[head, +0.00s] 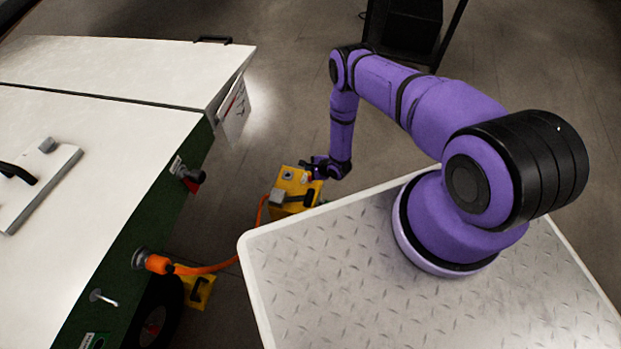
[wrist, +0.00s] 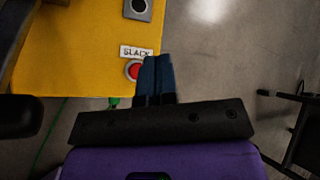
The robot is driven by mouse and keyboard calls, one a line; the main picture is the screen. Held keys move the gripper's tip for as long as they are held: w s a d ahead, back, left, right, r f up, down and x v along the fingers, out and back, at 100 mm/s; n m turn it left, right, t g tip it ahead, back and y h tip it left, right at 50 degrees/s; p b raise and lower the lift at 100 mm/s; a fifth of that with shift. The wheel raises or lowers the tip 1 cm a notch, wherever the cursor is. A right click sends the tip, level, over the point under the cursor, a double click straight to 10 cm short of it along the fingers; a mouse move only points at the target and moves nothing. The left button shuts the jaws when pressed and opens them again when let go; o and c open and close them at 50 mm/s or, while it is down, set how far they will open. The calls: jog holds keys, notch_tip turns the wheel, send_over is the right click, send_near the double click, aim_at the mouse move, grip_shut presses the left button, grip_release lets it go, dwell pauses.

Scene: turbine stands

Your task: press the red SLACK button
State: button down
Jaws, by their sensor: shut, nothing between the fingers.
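The red SLACK button (wrist: 133,71) shows in the wrist view on a yellow box (wrist: 75,60), just below a white label reading SLACK (wrist: 136,52). My gripper (wrist: 158,60) is shut and empty. Its fingertips lie just right of the button in the picture and overlap the box's right edge. A finger covers the button's right side. I cannot tell whether the fingers touch the box. In the head view the yellow box (head: 287,180) stands beyond my deck's edge, with my gripper (head: 309,170) at its upper right part. The button is not clear there.
A grey square fitting with a dark round centre (wrist: 138,8) sits above the label. An orange cable (head: 205,268) runs from the green-sided white cabinet (head: 110,130) towards the yellow box. A dark stand (head: 405,30) is at the back.

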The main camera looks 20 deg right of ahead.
jog(key=shift+f, duration=2.8)
dwell(5.2)
